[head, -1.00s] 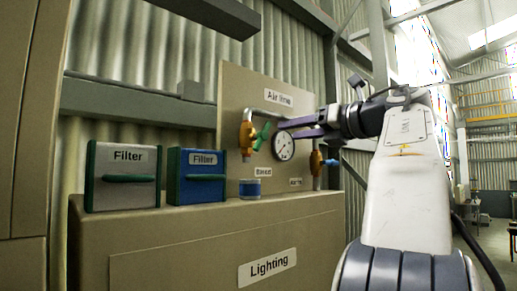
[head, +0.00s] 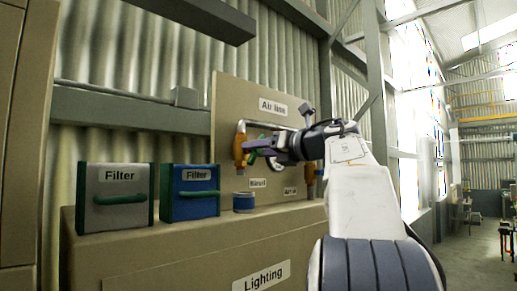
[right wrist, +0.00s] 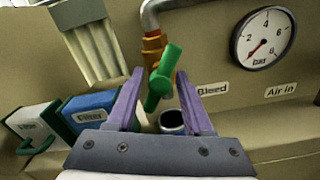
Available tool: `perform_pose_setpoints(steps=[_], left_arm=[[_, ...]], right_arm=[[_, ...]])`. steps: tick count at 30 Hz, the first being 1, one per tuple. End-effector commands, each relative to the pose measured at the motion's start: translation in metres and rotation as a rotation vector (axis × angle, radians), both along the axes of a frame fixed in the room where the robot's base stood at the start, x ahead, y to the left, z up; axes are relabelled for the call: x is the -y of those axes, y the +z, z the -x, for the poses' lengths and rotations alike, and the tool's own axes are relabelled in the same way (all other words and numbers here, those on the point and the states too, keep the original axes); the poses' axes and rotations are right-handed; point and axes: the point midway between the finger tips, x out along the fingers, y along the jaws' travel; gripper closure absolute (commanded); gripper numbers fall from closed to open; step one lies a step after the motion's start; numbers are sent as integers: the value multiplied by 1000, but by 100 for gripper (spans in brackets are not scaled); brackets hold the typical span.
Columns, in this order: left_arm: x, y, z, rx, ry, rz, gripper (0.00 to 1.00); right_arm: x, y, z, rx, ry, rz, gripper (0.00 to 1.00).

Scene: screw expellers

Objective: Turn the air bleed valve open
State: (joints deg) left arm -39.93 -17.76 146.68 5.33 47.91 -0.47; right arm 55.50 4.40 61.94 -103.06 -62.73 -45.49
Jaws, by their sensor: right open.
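The air bleed valve has a brass body, seen in the head view (head: 239,148) and in the right wrist view (right wrist: 154,43), and a green lever handle (right wrist: 163,77). It sits on a bent grey pipe on the panel, above the "Bleed" label (right wrist: 213,88). The handle is tilted, its upper end leaning right in the right wrist view. My right gripper (head: 258,150) is open in front of the valve. In the right wrist view its purple fingers (right wrist: 160,80) stand either side of the handle; whether they touch it I cannot tell. My left gripper is out of view.
A blue cup (head: 243,202) stands below the valve. A grey filter box (head: 113,190) and a blue one (head: 190,180) stand on the ledge at left. The pressure gauge (right wrist: 264,38) and another brass valve (head: 310,175) are to the right.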

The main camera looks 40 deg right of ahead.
Motion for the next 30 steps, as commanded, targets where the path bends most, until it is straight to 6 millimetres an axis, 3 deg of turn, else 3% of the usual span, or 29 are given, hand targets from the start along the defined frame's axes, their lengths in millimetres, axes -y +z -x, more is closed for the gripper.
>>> perform_pose_setpoints(steps=[2,3,6,20,30], left_arm=[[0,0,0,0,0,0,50],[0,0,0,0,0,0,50],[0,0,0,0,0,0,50],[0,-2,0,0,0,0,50],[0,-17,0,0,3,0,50]], right_arm=[[0,0,0,0,0,-1,52],[0,0,0,0,0,-1,68],[0,0,0,0,0,-1,100],[0,-1,0,1,0,18,100],[1,-3,0,16,0,199,100]])
